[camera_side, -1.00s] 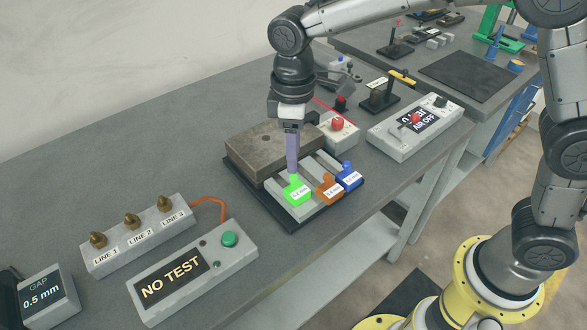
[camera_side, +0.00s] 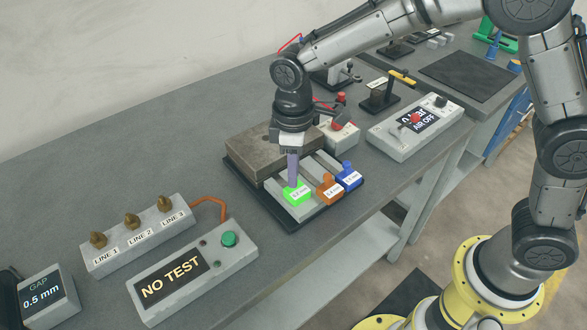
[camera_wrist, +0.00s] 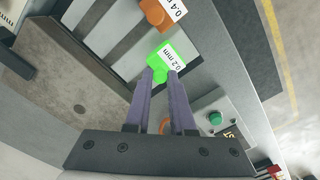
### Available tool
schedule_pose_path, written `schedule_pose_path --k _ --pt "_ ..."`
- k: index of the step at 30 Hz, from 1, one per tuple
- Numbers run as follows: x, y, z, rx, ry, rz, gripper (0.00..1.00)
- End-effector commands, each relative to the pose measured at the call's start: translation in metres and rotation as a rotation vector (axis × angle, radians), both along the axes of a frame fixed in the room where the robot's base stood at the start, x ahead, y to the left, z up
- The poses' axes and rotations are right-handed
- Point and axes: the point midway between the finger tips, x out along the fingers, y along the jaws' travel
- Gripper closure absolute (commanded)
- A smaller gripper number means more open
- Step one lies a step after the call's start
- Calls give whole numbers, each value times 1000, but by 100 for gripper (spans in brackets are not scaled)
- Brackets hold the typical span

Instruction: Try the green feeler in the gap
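The green feeler (camera_side: 297,194), labelled 0.2 mm, lies in the dark tray (camera_side: 293,222), at the left end of the row of feelers. It also shows in the wrist view (camera_wrist: 171,57). My gripper (camera_side: 292,183) points down at its knob. In the wrist view the two purple fingers (camera_wrist: 161,74) stand apart with the green knob between their tips; I see no clear grip. A brown metal block (camera_side: 262,155) lies behind the feelers. The gap itself is hidden from these views. A gap display (camera_side: 43,294) reads 0.5 mm.
Orange (camera_side: 328,189) and blue (camera_side: 349,178) feelers sit close to the right of the green one. A NO TEST box (camera_side: 192,272) and a three-valve block (camera_side: 137,236) stand at the left. An AIR OFF panel (camera_side: 415,128) stands at the right.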

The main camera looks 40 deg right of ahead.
Motion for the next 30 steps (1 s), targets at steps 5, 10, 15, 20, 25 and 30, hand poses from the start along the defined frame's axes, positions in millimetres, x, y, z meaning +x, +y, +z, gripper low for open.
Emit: schedule_pose_path --k 5,10,15,20,25,30 --pt "0 0 0 0 0 0 100" --pt "-13 1 1 0 1 2 100" --pt "-37 1 1 0 1 2 100" --pt "-45 0 1 1 1 1 100" --pt "-46 0 0 0 6 0 100" --pt "-47 0 0 0 7 0 58"
